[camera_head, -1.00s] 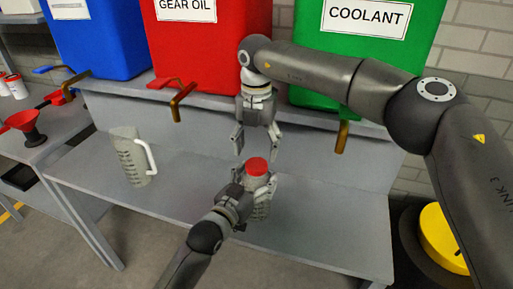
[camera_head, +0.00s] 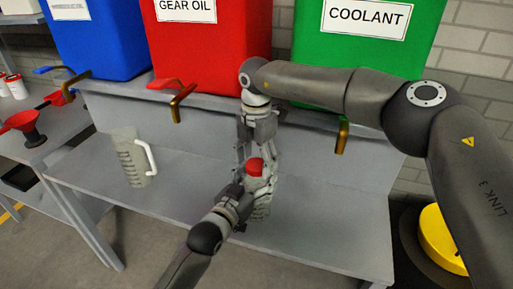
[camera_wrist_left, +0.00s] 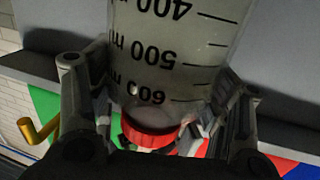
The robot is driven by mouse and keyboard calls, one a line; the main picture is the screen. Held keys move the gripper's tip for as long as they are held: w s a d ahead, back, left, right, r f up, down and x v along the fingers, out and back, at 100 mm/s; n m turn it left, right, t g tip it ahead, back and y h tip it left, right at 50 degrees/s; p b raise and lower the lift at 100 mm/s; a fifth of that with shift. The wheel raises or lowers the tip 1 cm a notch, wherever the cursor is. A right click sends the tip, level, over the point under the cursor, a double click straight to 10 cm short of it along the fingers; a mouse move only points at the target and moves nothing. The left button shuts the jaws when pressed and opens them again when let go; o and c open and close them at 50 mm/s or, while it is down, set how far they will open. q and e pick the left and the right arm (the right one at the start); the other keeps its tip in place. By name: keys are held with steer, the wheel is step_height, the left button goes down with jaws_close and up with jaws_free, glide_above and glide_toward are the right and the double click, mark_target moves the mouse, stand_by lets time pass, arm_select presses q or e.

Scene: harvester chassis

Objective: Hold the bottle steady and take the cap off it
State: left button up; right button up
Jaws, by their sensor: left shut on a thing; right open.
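The bottle (camera_head: 262,208) stands upright on the grey bench, greyish and translucent, with a red cap (camera_head: 255,167) on top. My left gripper (camera_head: 248,191) is shut on the bottle below the cap. In the left wrist view the bottle (camera_wrist_left: 180,50) has black volume marks and sits between the fingers, with the red cap (camera_wrist_left: 150,136) at the lower edge. My right gripper (camera_head: 257,165) points down from above, open, with its fingers on either side of the cap. I cannot tell whether they touch it.
A measuring jug (camera_head: 130,160) with a white handle stands on the bench (camera_head: 180,205) to the left. Blue, red (camera_head: 210,45) and green (camera_head: 355,50) containers with taps stand on the raised shelf behind. A red funnel (camera_head: 25,122) is at far left. The bench right of the bottle is clear.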

steer(key=shift+f, duration=0.35)
steer(key=c, duration=1.1)
steer(key=n, duration=0.5)
steer(key=shift+n, duration=0.4)
steer(key=n, duration=0.4)
steer(key=o, duration=1.1)
steer(key=shift+o, duration=0.2)
